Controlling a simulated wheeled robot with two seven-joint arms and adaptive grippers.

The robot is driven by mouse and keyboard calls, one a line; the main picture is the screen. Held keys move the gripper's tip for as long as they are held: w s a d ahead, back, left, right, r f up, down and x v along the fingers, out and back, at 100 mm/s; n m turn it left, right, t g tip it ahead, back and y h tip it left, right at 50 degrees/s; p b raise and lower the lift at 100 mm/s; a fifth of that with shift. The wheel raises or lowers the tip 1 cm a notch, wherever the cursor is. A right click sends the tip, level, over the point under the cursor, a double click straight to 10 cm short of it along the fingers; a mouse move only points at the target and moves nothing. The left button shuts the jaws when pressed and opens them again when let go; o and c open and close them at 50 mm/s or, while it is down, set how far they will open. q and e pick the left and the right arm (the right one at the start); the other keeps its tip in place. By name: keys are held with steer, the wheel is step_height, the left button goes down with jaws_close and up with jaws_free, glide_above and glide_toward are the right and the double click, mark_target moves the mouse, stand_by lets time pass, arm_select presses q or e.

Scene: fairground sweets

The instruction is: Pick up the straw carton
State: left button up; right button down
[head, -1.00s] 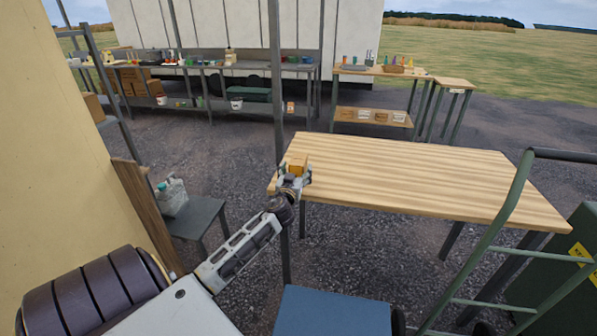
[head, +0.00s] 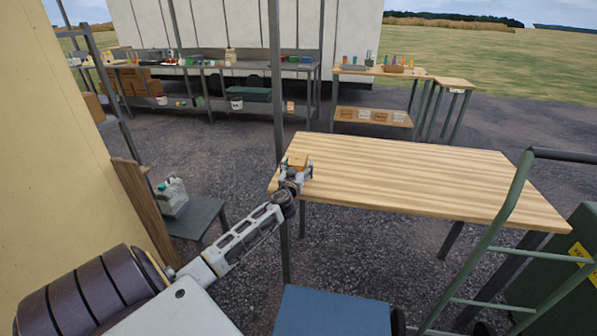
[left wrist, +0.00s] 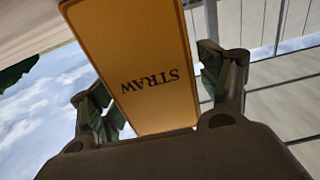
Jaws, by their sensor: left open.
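The straw carton (head: 298,159) is a small orange-yellow box at the left end of the wooden table (head: 420,180). In the left wrist view the carton (left wrist: 148,62) fills the upper middle, with the word STRAW upside down on its face. My left gripper (head: 296,172) is at the carton, by the table's left edge. In the left wrist view its two fingers (left wrist: 160,95) are open, one on each side of the carton's near end. I cannot tell whether either finger touches it. My right gripper is not in view.
A green hand-truck frame (head: 505,215) stands at the right. A low grey side table (head: 197,215) with a bottle carrier (head: 172,197) is at the left. The rest of the wooden tabletop is clear.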

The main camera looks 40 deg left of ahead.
arm_select(q)
steer(key=shift+w+a, duration=0.2)
steer(key=shift+w, duration=0.2)
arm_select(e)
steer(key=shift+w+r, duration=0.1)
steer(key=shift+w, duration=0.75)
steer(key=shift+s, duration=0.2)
